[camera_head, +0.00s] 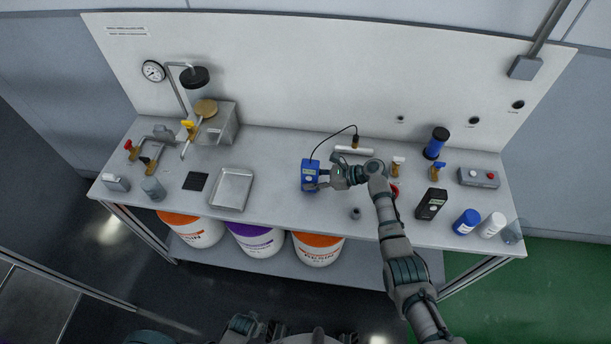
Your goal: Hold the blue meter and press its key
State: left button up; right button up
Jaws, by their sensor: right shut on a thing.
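The blue meter (310,176) is at the middle of the workbench, with a black cable looping from its top to a brass fitting at the back. My right gripper (324,177) reaches it from the right and is shut on its right side. The meter looks upright; whether it touches the bench is hard to tell. Its key is too small to make out. My left gripper does not show clearly in the view.
A metal tray (232,189) and a black pad (195,182) lie left of the meter. A black device (431,204), a blue-capped jar (466,222) and a grey control box (478,177) stand on the right. Bare bench lies between tray and meter.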

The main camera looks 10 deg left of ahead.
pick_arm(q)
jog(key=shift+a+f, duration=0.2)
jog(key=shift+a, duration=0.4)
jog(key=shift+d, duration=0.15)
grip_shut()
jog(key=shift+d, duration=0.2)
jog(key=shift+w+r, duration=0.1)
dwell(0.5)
